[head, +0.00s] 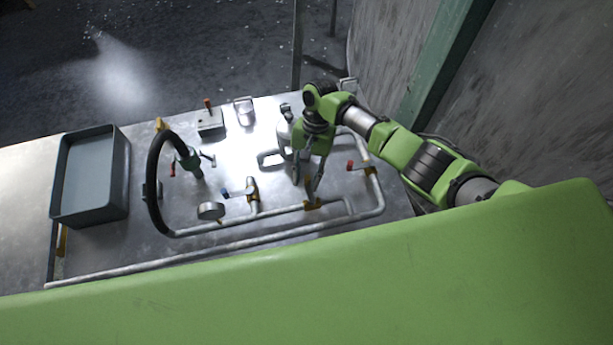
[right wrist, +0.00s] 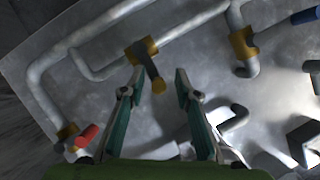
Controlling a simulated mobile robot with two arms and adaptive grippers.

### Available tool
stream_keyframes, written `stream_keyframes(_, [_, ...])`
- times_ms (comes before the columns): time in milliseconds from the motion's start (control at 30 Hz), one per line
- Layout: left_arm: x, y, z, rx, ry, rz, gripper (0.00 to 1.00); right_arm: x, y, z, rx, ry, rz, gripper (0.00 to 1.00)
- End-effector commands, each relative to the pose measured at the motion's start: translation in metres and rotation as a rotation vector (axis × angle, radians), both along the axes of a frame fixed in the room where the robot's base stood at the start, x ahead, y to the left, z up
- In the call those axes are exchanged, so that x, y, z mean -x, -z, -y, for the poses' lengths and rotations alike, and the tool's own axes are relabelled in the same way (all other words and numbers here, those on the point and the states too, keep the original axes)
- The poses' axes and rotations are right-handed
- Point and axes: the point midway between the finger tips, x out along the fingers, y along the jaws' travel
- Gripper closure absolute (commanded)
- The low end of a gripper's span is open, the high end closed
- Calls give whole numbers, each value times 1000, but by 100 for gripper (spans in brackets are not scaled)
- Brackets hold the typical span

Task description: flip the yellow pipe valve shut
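The yellow pipe valve (right wrist: 152,68) sits on a grey pipe in the right wrist view, its yellow lever sticking out from a yellow collar across the pipe. In the head view the valve (head: 312,205) is at the near side of the bench, partly hidden by my right gripper. My right gripper (head: 306,186) points down just above it. In the right wrist view its fingers (right wrist: 156,84) are spread on either side of the lever's end, with a gap to each side. Whether the lever is at fingertip depth I cannot tell. My left gripper is out of view.
A red-handled valve (head: 363,168) is right of the yellow one, and a blue-handled valve (head: 232,194) is left. A black hose (head: 152,182) arches up farther left, beside a grey tray (head: 122,180).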

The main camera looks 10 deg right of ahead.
Motion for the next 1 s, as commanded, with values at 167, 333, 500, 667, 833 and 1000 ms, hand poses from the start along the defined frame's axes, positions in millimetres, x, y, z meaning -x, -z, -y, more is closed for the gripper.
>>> stream_keyframes(167, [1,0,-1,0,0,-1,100,-5,-10,2,0,1,4,70])
stream_keyframes(333, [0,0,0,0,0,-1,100,-15,-39,8,-1,1,4,70])
stream_keyframes(500, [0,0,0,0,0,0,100,-27,-73,15,-1,0,4,70])
stream_keyframes(667, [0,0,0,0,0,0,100,-35,-97,20,0,0,1,70])
stream_keyframes(833, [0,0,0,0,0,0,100,-39,-110,23,-1,0,0,70])
stream_keyframes(1000, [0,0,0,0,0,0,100,-40,-111,23,0,0,0,70])
